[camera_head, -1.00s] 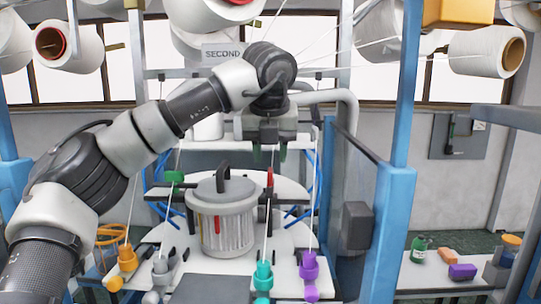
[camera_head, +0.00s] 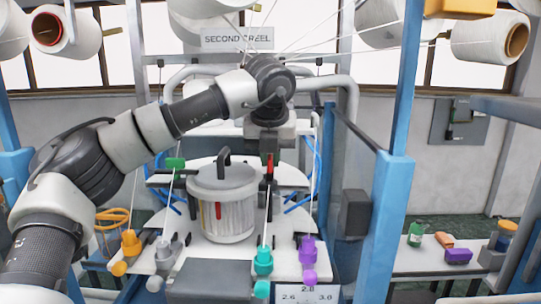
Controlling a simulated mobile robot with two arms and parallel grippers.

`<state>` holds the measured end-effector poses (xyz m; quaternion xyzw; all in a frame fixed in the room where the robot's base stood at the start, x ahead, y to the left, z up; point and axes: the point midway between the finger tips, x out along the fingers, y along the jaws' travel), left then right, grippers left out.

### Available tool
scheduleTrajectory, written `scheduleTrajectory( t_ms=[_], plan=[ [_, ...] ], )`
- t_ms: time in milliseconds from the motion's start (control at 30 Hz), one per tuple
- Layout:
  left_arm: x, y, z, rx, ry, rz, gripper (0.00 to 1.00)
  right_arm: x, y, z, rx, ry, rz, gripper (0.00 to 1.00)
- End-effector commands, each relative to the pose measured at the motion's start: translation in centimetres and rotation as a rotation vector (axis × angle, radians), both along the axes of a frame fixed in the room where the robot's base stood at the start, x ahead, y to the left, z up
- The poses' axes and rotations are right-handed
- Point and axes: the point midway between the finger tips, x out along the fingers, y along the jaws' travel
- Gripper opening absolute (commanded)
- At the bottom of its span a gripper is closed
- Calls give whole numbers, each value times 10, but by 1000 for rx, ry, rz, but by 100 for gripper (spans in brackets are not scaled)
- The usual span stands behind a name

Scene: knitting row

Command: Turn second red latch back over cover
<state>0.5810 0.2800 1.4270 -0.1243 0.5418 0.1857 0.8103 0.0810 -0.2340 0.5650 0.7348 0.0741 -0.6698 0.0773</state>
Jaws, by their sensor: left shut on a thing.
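A grey round cover (camera_head: 222,181) with a black handle sits on a ribbed pale drum (camera_head: 228,225) in the middle of the machine. A red latch (camera_head: 270,172) stands upright at the cover's right side, on a dark post. My left gripper (camera_head: 270,157) comes down from above and is shut on the top of this latch; its fingertips are small and partly hidden. A second red piece (camera_head: 218,211) shows on the drum's front, below the cover's rim. My right gripper is out of view.
Green (camera_head: 176,163), orange (camera_head: 131,243), teal (camera_head: 263,262) and purple (camera_head: 308,251) yarn guides surround the drum, with taut threads running up. A blue post (camera_head: 390,215) stands to the right. A side table (camera_head: 425,262) holds small items.

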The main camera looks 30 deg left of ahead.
Motion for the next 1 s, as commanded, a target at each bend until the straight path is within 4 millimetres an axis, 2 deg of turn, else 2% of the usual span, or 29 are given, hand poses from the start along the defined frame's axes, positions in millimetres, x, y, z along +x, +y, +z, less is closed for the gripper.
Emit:
scheduleTrajectory(
  t_ms=[267, 467, 733, 1000],
  plan=[
    [0, 0, -1, -1, -1, -38, 0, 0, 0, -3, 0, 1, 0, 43],
    [1, -1, -2, -2, -1, -145, 0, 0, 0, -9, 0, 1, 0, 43],
    [1, -4, -1, -2, -1, -385, 0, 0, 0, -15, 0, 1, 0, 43],
    [1, -7, 1, -2, -1, -641, 0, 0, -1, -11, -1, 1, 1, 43]
  ],
)
